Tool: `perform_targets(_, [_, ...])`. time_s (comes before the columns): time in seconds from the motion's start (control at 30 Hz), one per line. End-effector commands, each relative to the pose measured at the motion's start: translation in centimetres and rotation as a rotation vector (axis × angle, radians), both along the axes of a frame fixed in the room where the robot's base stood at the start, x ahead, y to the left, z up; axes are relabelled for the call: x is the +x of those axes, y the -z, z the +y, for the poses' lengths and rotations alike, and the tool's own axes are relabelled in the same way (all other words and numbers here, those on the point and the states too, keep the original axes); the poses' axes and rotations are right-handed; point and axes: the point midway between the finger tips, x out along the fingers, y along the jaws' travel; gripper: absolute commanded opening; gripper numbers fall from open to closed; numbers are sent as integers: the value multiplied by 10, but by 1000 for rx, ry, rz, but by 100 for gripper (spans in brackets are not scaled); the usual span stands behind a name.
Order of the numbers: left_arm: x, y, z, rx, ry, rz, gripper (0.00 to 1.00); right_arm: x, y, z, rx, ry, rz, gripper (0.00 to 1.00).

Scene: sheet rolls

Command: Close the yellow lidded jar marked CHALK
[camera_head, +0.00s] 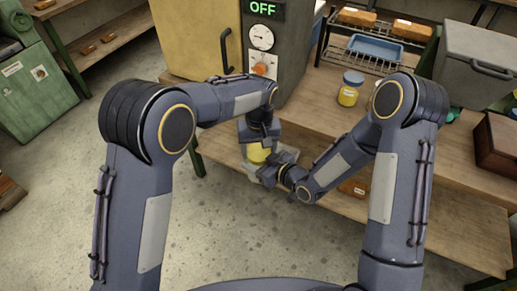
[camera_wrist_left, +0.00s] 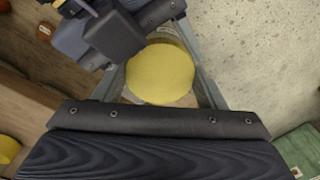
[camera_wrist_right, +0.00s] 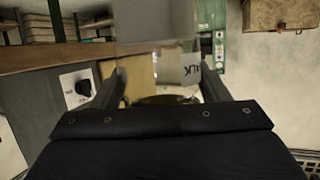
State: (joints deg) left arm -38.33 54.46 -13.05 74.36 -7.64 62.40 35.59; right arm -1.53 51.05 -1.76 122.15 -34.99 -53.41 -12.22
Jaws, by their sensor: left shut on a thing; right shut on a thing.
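The yellow lid (camera_wrist_left: 160,75) lies as a round disc between the fingers of my left gripper (camera_wrist_left: 160,88) in the left wrist view. In the head view the yellow of the jar (camera_head: 257,154) shows under my left gripper (camera_head: 260,143), above the shelf edge. My right gripper (camera_head: 285,173) comes in low from the right side and is shut on the jar body. In the right wrist view a pale label with dark, partly hidden letters (camera_wrist_right: 192,70) shows between the fingers of my right gripper (camera_wrist_right: 163,85). Whether the lid sits flush on the jar is hidden.
A yellow jar with a blue lid (camera_head: 350,88) stands on the wooden bench (camera_head: 312,100). Behind are a wire rack with a blue tray (camera_head: 375,49) and a grey box (camera_head: 478,67). The floor at front is clear.

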Motion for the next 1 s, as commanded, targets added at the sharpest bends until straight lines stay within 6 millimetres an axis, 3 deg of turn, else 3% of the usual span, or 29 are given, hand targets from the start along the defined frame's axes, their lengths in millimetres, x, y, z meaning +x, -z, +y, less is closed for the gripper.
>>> perform_targets(1.0, [1, 6, -2, -5, 1, -4, 43, -1, 1, 1, 0, -2, 3, 27])
